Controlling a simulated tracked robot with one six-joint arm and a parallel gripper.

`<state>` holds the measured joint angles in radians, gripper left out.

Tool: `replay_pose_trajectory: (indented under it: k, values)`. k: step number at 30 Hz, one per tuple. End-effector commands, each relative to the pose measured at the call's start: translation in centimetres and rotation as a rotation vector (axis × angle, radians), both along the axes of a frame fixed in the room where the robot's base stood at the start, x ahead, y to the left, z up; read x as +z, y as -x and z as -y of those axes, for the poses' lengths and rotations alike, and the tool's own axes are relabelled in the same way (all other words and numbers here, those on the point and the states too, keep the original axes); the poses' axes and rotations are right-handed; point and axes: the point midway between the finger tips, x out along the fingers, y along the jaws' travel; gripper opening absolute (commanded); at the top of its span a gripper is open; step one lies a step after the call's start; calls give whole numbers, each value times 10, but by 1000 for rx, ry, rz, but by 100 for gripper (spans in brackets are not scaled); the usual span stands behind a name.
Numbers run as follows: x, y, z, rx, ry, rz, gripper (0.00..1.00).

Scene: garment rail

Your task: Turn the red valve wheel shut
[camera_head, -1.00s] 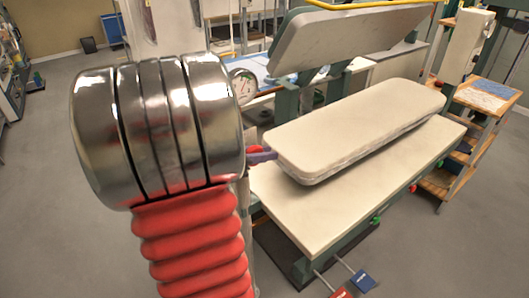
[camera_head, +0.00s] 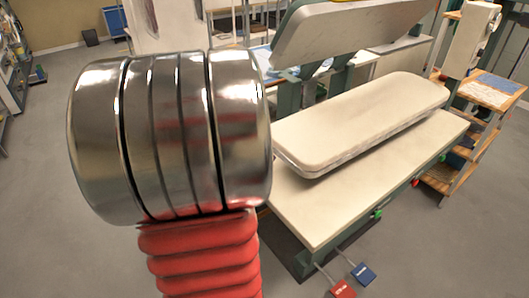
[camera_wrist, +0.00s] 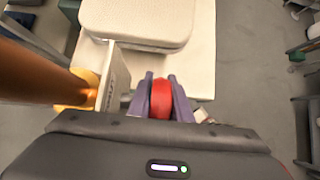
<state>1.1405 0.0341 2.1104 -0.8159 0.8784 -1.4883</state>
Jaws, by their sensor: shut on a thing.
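The red valve wheel (camera_wrist: 161,100) shows in the wrist view between the two purple fingers of my gripper (camera_wrist: 162,84). The fingers stand on either side of it and are shut on it. The wheel is seen nearly edge-on, and its lower part is hidden behind the gripper body. How far the wheel is turned cannot be told. In the head view my own metal and red arm covers the place where the wheel and gripper are, so neither shows there.
A press with a pale padded board (camera_head: 360,120) and a cream table (camera_head: 390,185) stands close by. In the wrist view a copper-coloured pipe (camera_wrist: 40,72) and a white plate (camera_wrist: 115,78) are just left of the fingers. Grey floor (camera_head: 440,255) is clear at the right.

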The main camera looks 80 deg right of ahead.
Motion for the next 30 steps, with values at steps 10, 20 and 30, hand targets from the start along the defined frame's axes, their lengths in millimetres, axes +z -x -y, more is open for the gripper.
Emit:
replay_pose_trajectory:
  k: [10,20,30]
  values:
    - [-1,-1,1,4,-9,12,0]
    - [-1,-1,1,2,-10,12,30]
    - [0,-1,0,1,-11,10,37]
